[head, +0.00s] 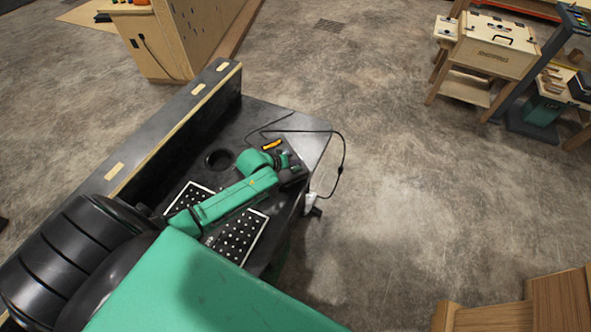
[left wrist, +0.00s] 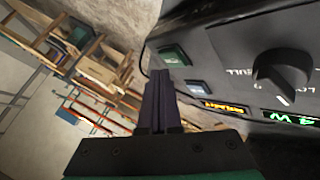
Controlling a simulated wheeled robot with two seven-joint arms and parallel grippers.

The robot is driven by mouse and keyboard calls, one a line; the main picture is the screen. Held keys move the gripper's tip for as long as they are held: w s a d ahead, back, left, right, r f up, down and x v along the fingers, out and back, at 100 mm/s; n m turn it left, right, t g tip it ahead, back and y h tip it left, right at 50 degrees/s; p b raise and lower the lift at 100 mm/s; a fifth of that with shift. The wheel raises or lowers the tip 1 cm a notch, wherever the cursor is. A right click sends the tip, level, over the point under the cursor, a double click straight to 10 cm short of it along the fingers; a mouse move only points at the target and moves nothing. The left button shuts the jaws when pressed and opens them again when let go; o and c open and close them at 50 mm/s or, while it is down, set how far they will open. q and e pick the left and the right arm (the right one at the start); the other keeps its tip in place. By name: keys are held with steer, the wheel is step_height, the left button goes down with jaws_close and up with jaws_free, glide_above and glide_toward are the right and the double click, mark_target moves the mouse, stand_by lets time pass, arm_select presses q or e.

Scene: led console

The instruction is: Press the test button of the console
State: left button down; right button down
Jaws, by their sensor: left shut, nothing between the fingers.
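The console (left wrist: 225,60) fills the right of the left wrist view as a dark panel, tilted in the picture. It carries a large black knob (left wrist: 282,75), a green square button (left wrist: 174,55), a bluish button (left wrist: 197,87), an orange lit display (left wrist: 225,107) and a green lit display (left wrist: 291,119). No label reading test is legible, so I cannot tell which button it is. My left gripper (left wrist: 160,78) is shut and empty, its fingertips just left of the two buttons; contact cannot be told. In the head view my left gripper (head: 296,173) is over the black worktop's right end.
The black worktop (head: 275,115) has a raised back wall, dotted plates (head: 238,238), an orange strip (head: 271,145) and a dark cable (head: 341,160) over its right edge. Bare floor lies to the right. A wooden stand (head: 492,48) is far right; a wooden piece (head: 540,303) is lower right.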

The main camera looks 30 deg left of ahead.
steer(key=shift+d, duration=0.4)
stand_by(0.4)
steer(key=shift+a, duration=0.2)
stand_by(0.8)
arm_select(q)
steer(key=shift+f, duration=0.4)
arm_select(e)
steer(key=shift+f, duration=0.15)
